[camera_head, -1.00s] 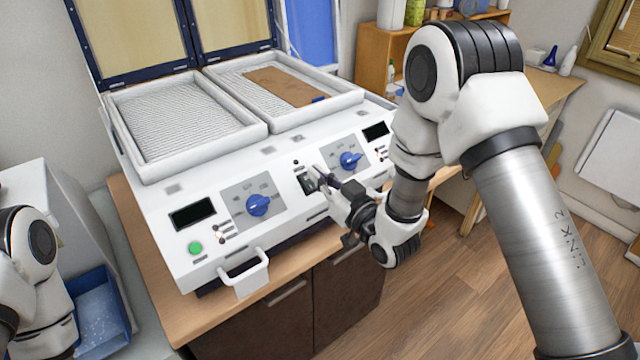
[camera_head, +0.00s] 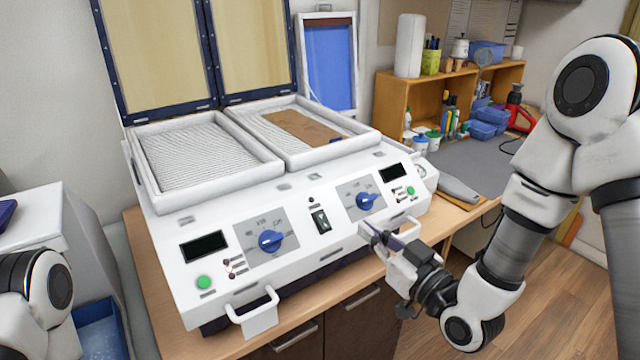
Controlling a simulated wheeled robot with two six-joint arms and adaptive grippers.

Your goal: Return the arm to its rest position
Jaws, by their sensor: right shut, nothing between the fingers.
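My right gripper (camera_head: 376,236) is shut and empty. It is in front of the white forming machine (camera_head: 290,240), at the lower edge of its control panel, below the right blue knob (camera_head: 367,201). Whether its tips touch the panel I cannot tell. A black rocker switch (camera_head: 321,221) sits on the panel to the left of the fingertips. My left arm (camera_head: 38,300) shows only in part at the lower left, and its gripper is out of the picture.
The machine's lid (camera_head: 160,62) stands open. A brown sheet (camera_head: 299,128) lies in its right tray. A white handle (camera_head: 253,311) juts out at the front. A blue bin (camera_head: 98,330) is at the lower left. A wooden shelf (camera_head: 391,92) stands behind on the right.

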